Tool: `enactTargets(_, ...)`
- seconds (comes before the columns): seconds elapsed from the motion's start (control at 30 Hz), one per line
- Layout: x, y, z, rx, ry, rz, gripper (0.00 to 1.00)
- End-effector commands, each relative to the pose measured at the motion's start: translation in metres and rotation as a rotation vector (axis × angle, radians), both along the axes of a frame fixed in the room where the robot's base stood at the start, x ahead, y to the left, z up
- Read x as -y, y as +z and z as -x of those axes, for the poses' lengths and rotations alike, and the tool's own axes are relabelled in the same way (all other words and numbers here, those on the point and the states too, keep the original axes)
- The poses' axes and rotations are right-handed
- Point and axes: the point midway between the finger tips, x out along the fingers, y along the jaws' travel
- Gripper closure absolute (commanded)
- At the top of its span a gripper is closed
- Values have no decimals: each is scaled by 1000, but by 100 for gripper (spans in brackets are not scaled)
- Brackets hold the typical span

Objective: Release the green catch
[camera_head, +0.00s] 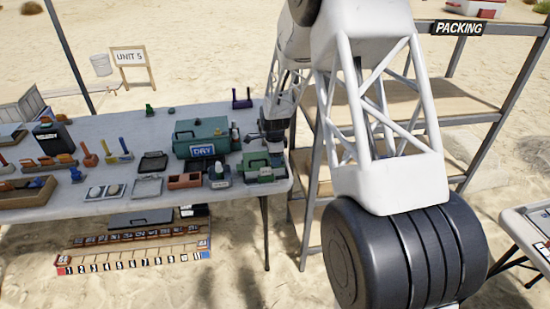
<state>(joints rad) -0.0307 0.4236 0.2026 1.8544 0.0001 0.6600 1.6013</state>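No part is plainly recognisable as the green catch at this size. A small green device (260,168) sits at the right end of the long table (222,188), and a larger green box labelled DRY (190,136) stands behind it to the left. My gripper (275,146) points down just above the back right of the small green device. Its fingers are small and dark, so I cannot tell whether they are open, shut or touching the device.
A small dark-based object (219,176), a reddish-brown block (185,181) and grey trays (148,187) lie left of the device. Several coloured-handled tools stand farther left. A PACKING shelf (455,88) rises close on the right. A numbered strip (135,258) lies on the sand.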

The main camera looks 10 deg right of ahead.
Motion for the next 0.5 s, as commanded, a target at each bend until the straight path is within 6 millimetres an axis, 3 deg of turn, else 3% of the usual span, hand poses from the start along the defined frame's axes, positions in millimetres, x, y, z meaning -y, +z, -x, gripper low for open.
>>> enactTargets(0.5,0,9,0,0,0,0,53)
